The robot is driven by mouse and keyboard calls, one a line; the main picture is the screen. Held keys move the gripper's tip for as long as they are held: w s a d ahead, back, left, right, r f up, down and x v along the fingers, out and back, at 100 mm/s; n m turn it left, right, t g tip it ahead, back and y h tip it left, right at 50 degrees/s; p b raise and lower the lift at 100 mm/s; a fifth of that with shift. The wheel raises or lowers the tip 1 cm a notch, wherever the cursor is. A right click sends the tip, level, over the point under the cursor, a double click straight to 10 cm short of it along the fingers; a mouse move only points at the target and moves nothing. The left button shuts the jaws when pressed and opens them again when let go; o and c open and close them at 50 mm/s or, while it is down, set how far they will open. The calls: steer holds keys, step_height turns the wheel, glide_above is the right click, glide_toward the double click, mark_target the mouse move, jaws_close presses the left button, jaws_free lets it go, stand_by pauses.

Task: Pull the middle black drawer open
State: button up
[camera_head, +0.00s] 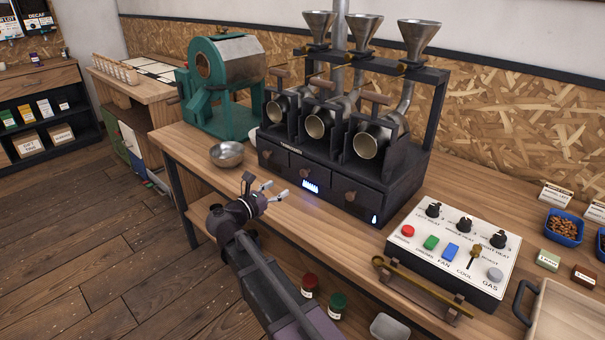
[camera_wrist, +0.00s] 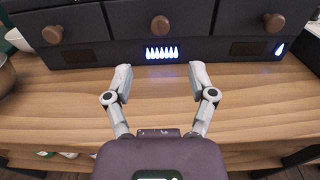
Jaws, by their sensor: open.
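The middle black drawer (camera_head: 320,178) is in the base of the three-barrel roaster, with a round brown knob (camera_head: 305,173). Its front looks flush with its neighbours. In the wrist view the middle drawer (camera_wrist: 190,18) is straight ahead, its knob (camera_wrist: 160,25) centred between and beyond my fingertips. A lit strip of white-blue flame shapes (camera_wrist: 161,53) lies just below it. My gripper (camera_head: 267,186) is open and empty, in front of the base; it also shows in the wrist view (camera_wrist: 160,72), fingers spread over the wooden bench, apart from the knob.
Left (camera_wrist: 52,34) and right (camera_wrist: 274,22) drawer knobs flank the middle one. A metal bowl (camera_head: 227,154) stands on the bench to the left. A control box (camera_head: 455,250) stands to the right, with a brass scoop (camera_head: 420,283) along its front. Bare bench lies before the drawers.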

mark_target(303, 173)
steer(key=x, duration=1.1)
steer(key=shift+w+d, duration=0.25)
jaws_close()
